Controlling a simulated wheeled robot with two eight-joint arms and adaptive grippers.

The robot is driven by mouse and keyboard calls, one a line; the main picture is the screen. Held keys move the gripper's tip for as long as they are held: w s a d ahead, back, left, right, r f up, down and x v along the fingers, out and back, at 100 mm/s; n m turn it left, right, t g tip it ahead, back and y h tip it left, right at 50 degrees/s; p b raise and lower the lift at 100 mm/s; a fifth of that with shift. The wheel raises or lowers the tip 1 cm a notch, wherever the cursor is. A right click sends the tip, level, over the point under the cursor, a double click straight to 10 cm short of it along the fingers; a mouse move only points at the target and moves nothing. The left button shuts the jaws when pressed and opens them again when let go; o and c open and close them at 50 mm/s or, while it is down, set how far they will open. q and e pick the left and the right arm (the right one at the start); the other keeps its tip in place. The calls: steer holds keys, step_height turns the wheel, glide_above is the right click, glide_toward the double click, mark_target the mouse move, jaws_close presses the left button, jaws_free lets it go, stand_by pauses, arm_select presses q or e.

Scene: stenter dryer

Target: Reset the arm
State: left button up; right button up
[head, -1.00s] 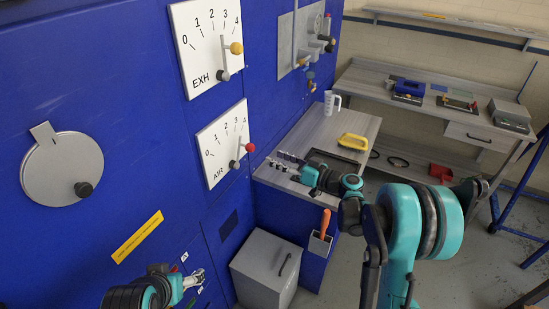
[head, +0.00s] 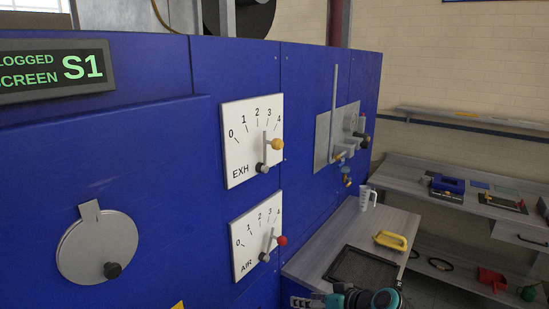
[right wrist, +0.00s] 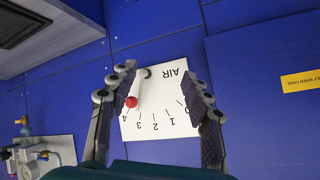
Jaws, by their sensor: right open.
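My right gripper (head: 312,299) shows at the bottom edge of the head view, near the bench by the blue machine. The white AIR dial plate (right wrist: 158,122) lies beyond the fingers, upside down in that view. The AIR lever's red knob (right wrist: 131,101) appears inside the left finger, but I cannot tell the distance. In the head view the AIR lever (head: 269,241) leans up to the right. My left gripper is out of view.
The EXH dial plate (head: 240,120) has a yellow-knobbed lever. A round grey disc (head: 97,245) with a black knob is at left. On the bench (head: 350,225) are a white jug (head: 367,198), a yellow object (head: 390,240) and a dark mesh panel (head: 362,267). A second bench stands behind.

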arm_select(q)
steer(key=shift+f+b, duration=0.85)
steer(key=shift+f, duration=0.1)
arm_select(e)
steer(key=s+d+f+m+h, duration=0.1)
steer(key=s+d+f+h, duration=0.2)
steer(key=s, duration=0.6)
steer(key=s+d+f+m+h, duration=0.2)
steer(key=s+d+f+h, duration=0.1)
steer(key=s, duration=0.6)
steer(key=d+h, duration=0.1)
steer(key=d, duration=0.1)
steer(key=shift+s+d+f+m+g, duration=0.25)
steer(key=shift+s+d+m+g, duration=0.05)
steer(key=shift+s+d+g, duration=0.1)
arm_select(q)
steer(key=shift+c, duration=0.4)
arm_select(e)
steer(key=shift+c, duration=0.4)
